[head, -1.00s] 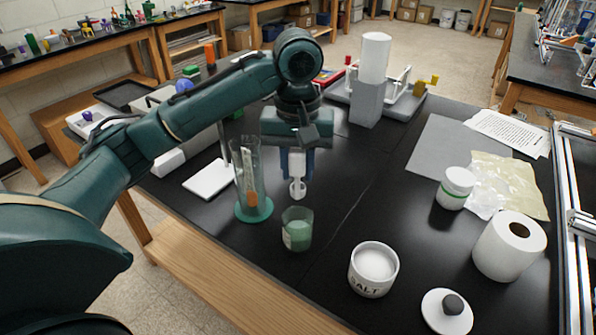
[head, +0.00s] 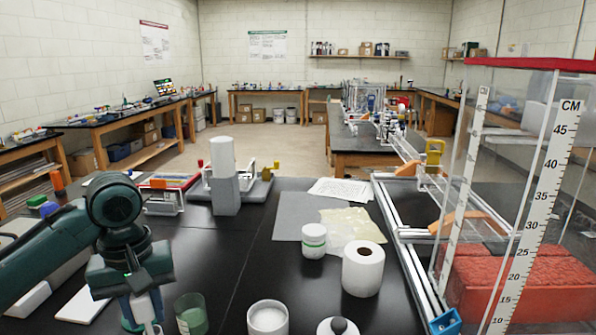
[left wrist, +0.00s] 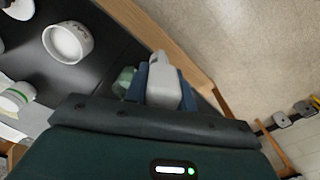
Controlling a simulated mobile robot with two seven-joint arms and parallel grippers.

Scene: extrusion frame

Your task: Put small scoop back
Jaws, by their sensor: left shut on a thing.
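My left gripper (head: 143,306) is at the lower left of the head view, pointing down, shut on a small white scoop (head: 146,312). In the left wrist view the scoop (left wrist: 163,80) sits between the blue fingers. A green-tinted beaker (head: 191,314) stands just right of the gripper in the head view. It also shows partly behind the fingers in the left wrist view (left wrist: 124,80). The white salt jar (head: 268,316) is open, farther right; its opening also faces the left wrist camera (left wrist: 68,42). My right gripper is not in view.
A lid with a dark knob (head: 338,327), a paper roll (head: 362,270) and a white-green jar (head: 314,241) stand to the right. An extrusion frame (head: 405,262) and a clear tank with a scale (head: 520,200) border the right side. The black tabletop middle is clear.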

